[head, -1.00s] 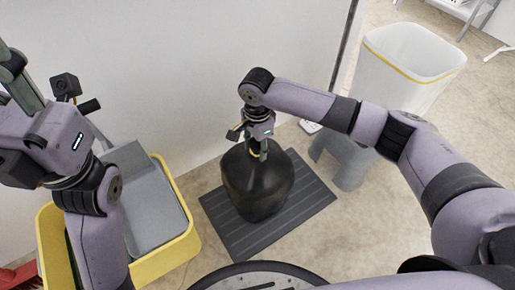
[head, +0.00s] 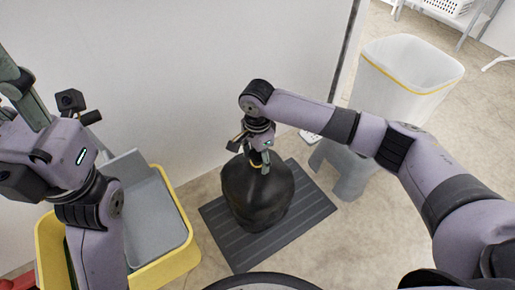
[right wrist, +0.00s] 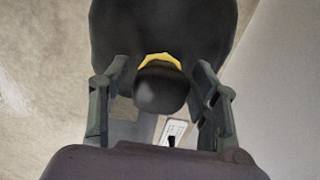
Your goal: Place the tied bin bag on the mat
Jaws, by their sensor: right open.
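The tied bin bag (head: 257,200) is black and bulky and stands upright on the dark grey ribbed mat (head: 309,211). In the right wrist view the bag (right wrist: 165,30) shows its yellow tie and knotted top. My right gripper (head: 258,160) is above the bag at its neck. In the right wrist view the right gripper's fingers (right wrist: 160,95) stand open on both sides of the knot, with gaps between them and it. My left arm is at the left edge; its gripper (head: 15,80) is only partly in view, and its fingers run toward the upper left edge.
A yellow-rimmed bin with a grey lid (head: 180,262) stands at the left. A tall white bin with a yellow band (head: 410,62) and a grey stool-like object (head: 350,165) stand right of the mat. A white wall (head: 190,70) is behind.

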